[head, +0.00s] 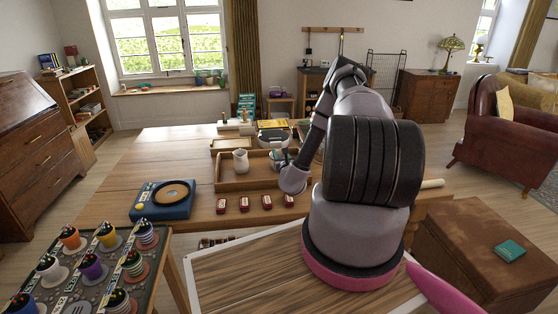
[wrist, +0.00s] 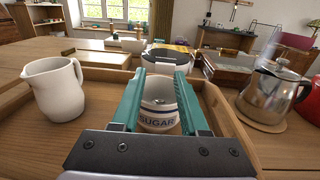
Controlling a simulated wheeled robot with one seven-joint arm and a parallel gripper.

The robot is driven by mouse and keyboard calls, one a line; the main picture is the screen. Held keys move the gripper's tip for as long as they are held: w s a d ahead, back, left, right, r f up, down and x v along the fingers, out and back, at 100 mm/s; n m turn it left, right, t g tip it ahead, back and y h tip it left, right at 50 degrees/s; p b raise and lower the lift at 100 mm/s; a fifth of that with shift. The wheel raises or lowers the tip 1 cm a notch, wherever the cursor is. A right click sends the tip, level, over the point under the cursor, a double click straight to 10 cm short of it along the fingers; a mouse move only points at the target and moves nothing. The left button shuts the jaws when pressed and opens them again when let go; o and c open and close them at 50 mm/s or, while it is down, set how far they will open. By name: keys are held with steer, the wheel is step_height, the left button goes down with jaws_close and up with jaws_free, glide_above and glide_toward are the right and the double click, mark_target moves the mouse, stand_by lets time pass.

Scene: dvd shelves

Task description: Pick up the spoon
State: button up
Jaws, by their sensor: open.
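No spoon can be made out clearly. In the wrist view a white sugar pot (wrist: 158,122) with blue bands and the word SUGAR stands in a wooden tray (wrist: 232,125). Something small and dark shows at its mouth, and I cannot tell whether it is a spoon. My gripper (wrist: 160,74) is open, its two teal fingers apart on either side of the pot in the picture, with nothing held between them. In the head view my arm reaches over the table to the tray (head: 228,187) and hides part of it.
A white jug (wrist: 55,90) stands left of my gripper in the tray. A metal pot (wrist: 272,95) stands to the right on a round mat, by a red kettle (wrist: 306,98). A blue device (head: 161,200) and several red packets (head: 244,204) lie on the table (head: 120,172).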

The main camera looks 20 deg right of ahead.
jaws_close()
